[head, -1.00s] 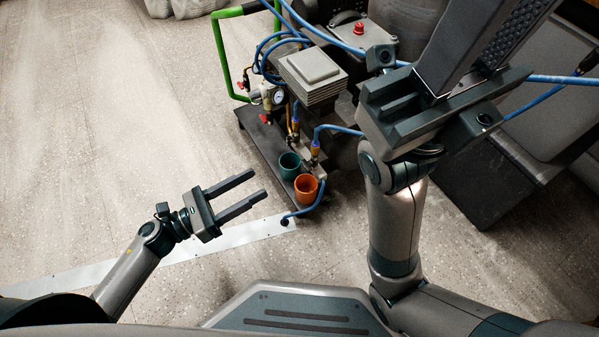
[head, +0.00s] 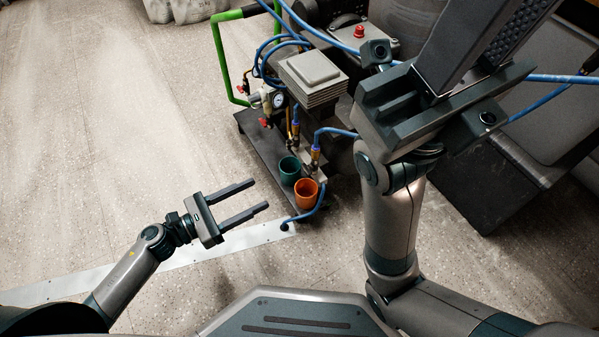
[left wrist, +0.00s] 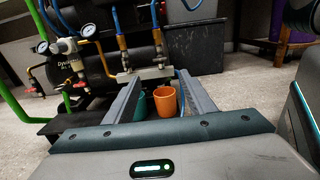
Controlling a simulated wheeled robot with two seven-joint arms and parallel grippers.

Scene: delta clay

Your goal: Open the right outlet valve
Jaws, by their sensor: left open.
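The right outlet valve (head: 315,154) is a brass fitting with a blue hose on the grey manifold block at the front of the compressor. It shows in the left wrist view (left wrist: 159,48), right of a similar brass valve (left wrist: 123,48). Its handle is too small to make out. My left gripper (head: 260,195) is open and empty, apart from the valve, at its lower left in the head view. In the left wrist view its two fingers (left wrist: 160,84) reach toward the manifold (left wrist: 144,74). My right gripper (head: 440,90) is large at upper right; its fingertips are out of frame.
A green cup (head: 289,170) and an orange cup (head: 306,194) stand below the valves on the black base. Red levers (head: 265,122) and a gauge (head: 279,100) are at the left. A green handle (head: 219,60) rises at the back.

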